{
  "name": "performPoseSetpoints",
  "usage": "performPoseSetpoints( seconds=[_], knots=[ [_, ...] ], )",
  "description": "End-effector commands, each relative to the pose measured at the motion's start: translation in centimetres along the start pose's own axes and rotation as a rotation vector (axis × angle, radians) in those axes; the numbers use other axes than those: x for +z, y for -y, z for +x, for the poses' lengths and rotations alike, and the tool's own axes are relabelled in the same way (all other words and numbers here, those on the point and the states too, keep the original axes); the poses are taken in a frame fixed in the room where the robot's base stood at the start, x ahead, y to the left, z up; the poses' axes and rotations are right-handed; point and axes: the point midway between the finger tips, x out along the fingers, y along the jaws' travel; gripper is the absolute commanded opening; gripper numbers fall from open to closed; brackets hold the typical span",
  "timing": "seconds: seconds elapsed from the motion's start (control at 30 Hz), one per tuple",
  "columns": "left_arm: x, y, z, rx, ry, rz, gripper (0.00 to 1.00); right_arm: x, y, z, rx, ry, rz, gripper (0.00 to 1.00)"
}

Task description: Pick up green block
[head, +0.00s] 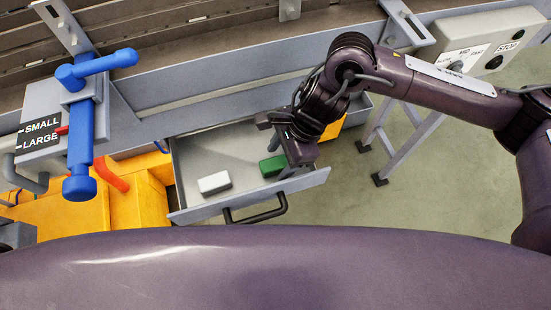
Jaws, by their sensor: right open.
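The green block (272,166) lies in the open grey drawer (190,160), toward its right side. Part of it is hidden by my right gripper. My right gripper (278,148) is over the drawer's right part, its fingers spread and pointing down around or just above the green block. I cannot tell whether the fingers touch the block. My left gripper is not in view.
A white block (214,183) lies in the drawer, left of the green one. The drawer has a black handle (256,212) in front. A conveyor runs behind. A blue lever (82,130) and yellow boxes (125,208) are left; a control box (487,45) is right.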

Motion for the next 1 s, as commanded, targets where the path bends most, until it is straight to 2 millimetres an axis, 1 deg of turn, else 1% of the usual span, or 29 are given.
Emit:
performPoseSetpoints(
  seconds=[0.03, 0.13, 0.33, 0.37, 0.7, 0.73, 1.0],
  knots=[
    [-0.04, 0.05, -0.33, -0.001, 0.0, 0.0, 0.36, 0.13, -0.07, 0.48, 0.002, 0.001, -0.001, 0.57],
    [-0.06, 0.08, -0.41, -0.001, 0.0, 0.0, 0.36, 0.07, -0.03, 1.16, 0.0, 0.0, 0.0, 0.57],
    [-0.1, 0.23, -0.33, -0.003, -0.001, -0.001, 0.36, 0.03, -0.01, 1.32, -0.001, 0.0, -0.001, 0.57],
    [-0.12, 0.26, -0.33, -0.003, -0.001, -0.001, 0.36, 0.03, -0.01, 1.31, -0.001, 0.0, -0.001, 0.56],
    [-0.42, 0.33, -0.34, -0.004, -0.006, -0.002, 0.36, 0.04, 0.0, 1.27, -0.002, 0.0, -0.001, 0.11],
    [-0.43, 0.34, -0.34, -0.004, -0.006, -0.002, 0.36, 0.04, 0.01, 1.26, -0.002, 0.0, -0.001, 0.09],
    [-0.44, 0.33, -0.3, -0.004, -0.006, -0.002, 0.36, 0.11, 0.04, 1.13, -0.003, 0.001, -0.001, 0.08]
  ],
)
